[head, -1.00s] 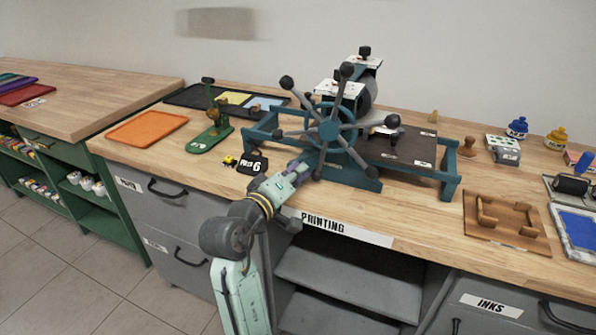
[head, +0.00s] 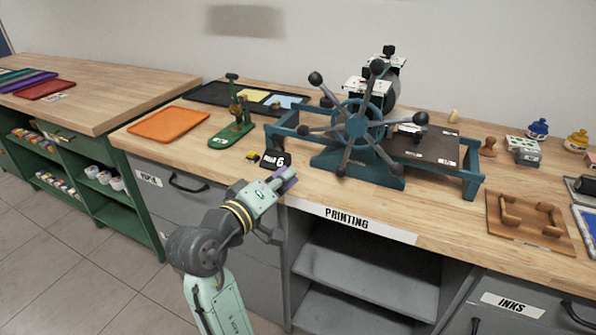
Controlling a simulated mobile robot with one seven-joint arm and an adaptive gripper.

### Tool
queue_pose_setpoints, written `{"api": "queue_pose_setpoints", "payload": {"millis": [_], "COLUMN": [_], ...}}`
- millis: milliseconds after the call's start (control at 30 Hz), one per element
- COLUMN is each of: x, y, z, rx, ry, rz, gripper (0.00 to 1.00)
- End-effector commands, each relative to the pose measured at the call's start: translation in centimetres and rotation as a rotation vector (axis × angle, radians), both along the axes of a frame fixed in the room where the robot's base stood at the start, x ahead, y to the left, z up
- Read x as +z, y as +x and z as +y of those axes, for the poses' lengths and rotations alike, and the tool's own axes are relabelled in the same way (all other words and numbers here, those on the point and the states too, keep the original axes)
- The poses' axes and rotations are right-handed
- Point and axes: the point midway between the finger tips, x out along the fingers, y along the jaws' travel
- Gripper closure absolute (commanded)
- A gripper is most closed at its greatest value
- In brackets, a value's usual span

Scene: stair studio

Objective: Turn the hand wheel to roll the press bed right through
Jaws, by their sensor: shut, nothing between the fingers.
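The hand wheel (head: 364,125) is a teal hub and ring with several spokes ending in dark knobs, on the near side of the press. The press frame (head: 368,168) is teal and stands on the wooden bench. The press bed (head: 422,148) is a dark flat slab showing right of the wheel, with small pale pieces on it. My gripper (head: 288,181) is at the bench's front edge, left of and below the wheel, apart from it. It is shut with nothing seen in it; its fingertips are small in this view.
A black card marked 6 (head: 277,160) lies just beyond my gripper. A green stand tool (head: 234,134) and an orange tray (head: 168,124) are further left. A wooden jig (head: 530,222) lies to the right. Bare bench shows before the press.

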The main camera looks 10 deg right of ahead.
Motion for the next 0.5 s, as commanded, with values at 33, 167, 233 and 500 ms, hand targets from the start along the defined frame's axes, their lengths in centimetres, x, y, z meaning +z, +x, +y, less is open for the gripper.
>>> {"api": "queue_pose_setpoints", "payload": {"millis": [33,167,233,500], "x": [0.0,0.2,0.7,6.5], "y": [-0.4,-0.9,-0.6,3.3], "z": [0.4,0.9,1.2,2.3], "rx": [0.001,0.000,-0.001,0.000], "ry": [0.000,0.006,0.027,0.248], "rz": [-0.002,-0.004,-0.020,-0.164], "gripper": [1.00,1.00,1.00,1.00]}}
